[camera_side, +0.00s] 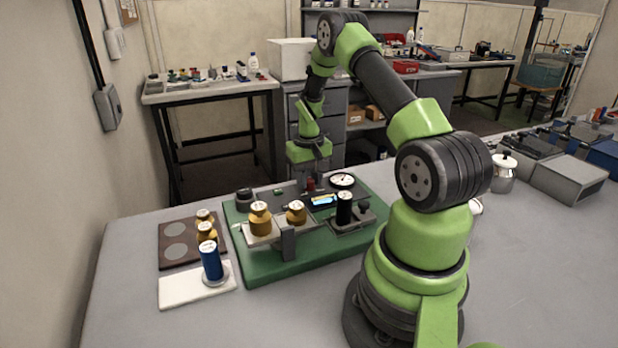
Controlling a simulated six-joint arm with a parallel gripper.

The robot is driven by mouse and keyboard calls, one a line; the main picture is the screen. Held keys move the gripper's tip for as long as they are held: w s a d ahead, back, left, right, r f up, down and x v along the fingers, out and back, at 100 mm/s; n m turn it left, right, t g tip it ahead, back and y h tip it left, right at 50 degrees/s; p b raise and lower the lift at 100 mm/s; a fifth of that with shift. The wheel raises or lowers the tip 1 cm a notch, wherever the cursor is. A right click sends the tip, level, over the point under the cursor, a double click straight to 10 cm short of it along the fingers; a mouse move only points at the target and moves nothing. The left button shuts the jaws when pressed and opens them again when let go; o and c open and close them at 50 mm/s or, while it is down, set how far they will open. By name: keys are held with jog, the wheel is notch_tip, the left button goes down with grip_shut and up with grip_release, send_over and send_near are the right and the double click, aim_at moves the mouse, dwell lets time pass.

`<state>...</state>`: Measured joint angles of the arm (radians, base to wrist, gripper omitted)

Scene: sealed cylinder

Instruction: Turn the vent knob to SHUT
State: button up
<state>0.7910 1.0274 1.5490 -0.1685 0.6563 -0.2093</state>
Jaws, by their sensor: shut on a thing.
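My gripper (318,177) points down at the back of the green base (262,268). Its fingers are shut on a small red knob (310,184), which looks like the vent knob. The fingers hide part of the knob, and its SHUT mark is too small to read. Close to the knob are a round white dial gauge (342,181) on the right and a small lit display (323,201) in front. A black cylinder (344,208) stands upright on the right of the base.
Two brass weights (260,219) (296,212) stand on a raised bar in front. A black knob (244,196) is at the back left. On the left are a brown tray (176,262) with brass weights, and a blue cylinder (211,261) on a white plate (180,291).

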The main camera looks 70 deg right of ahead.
aim_at(309, 180)
jog(key=shift+n, duration=0.9)
jog(key=o, duration=0.9)
jog(key=shift+o, duration=0.2)
jog(key=shift+r, duration=0.15)
notch_tip(309, 180, up, 10)
